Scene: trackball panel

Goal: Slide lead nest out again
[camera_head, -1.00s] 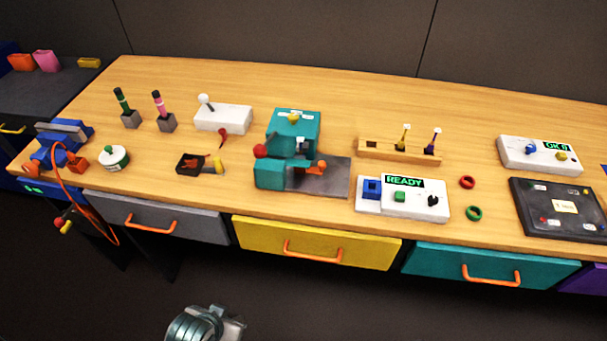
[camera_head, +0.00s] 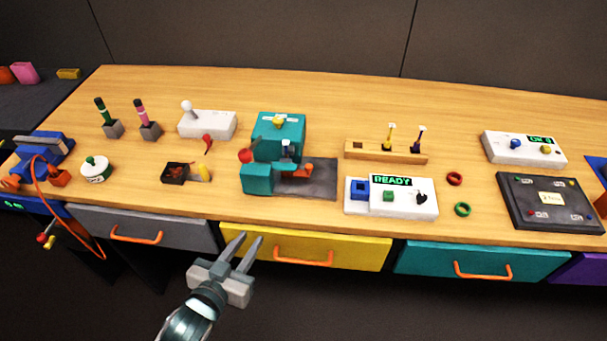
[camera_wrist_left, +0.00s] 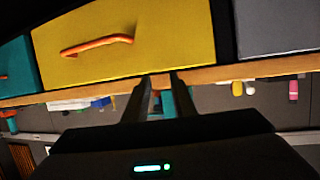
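The teal press (camera_head: 278,130) stands at the middle left of the bench, with a red ball (camera_head: 246,156) on its left side and a yellow knob on top. A grey plate (camera_head: 318,185) lies at its right front. A small orange piece (camera_head: 300,168) sits on this plate beside the press opening; I cannot tell for sure whether it belongs to the lead nest. My left gripper (camera_head: 245,240) is open and empty, in front of the bench edge by the yellow drawer, apart from the press. Its fingers also show apart in the left wrist view (camera_wrist_left: 161,95). My right gripper is out of view.
The yellow drawer (camera_head: 350,250) with its orange handle is just right of my left gripper; the grey drawer (camera_head: 90,222) is to its left. A black tray (camera_head: 173,174) lies left of the press. A white READY panel (camera_head: 415,208) stands right of it.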

